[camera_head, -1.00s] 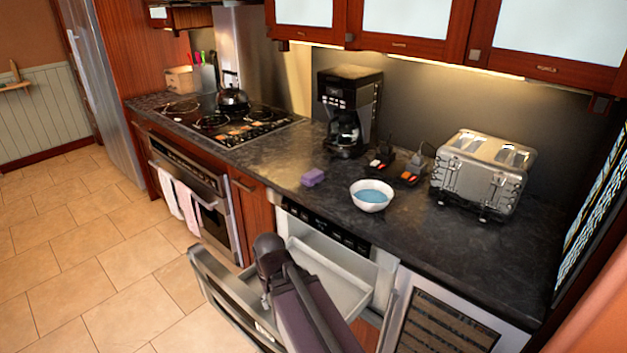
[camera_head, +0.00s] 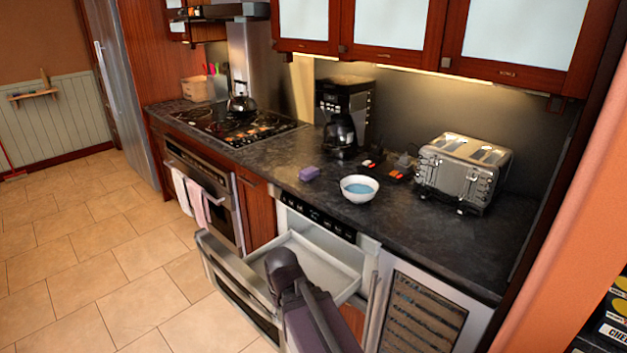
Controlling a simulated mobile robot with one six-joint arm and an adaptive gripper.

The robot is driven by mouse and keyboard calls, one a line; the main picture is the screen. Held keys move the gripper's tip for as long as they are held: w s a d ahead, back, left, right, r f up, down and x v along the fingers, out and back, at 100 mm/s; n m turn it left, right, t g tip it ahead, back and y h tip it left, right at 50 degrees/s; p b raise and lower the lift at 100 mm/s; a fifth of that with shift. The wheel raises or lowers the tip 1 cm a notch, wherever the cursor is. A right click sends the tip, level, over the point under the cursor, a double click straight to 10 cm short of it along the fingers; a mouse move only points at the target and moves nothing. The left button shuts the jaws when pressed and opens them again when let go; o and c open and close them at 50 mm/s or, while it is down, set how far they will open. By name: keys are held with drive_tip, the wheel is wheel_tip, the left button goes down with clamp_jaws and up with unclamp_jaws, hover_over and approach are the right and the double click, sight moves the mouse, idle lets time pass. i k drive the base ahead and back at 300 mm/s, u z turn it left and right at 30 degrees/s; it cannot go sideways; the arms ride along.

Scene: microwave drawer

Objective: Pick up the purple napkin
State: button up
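The purple napkin (camera_head: 308,173) is a small folded block on the dark countertop (camera_head: 262,160), close to its front edge. It lies to the left of a white bowl (camera_head: 359,188) and above the open microwave drawer (camera_head: 325,262). My arm reaches up from the bottom of the view, in front of the drawer, below and left of the napkin. Its dark upper end overlaps the drawer. My gripper's fingers cannot be made out, and nothing touches the napkin.
A coffee maker (camera_head: 343,115), small dark items with orange parts, and a toaster (camera_head: 463,172) stand behind and right of the bowl. The stove (camera_head: 235,125) with a kettle (camera_head: 241,104) is to the left. The drawer front (camera_head: 238,287) juts over the floor. Counter left of the napkin is clear.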

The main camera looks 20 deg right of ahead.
sight(306, 174)
drive_tip(key=i, duration=1.25)
drive_tip(key=u, duration=0.55)
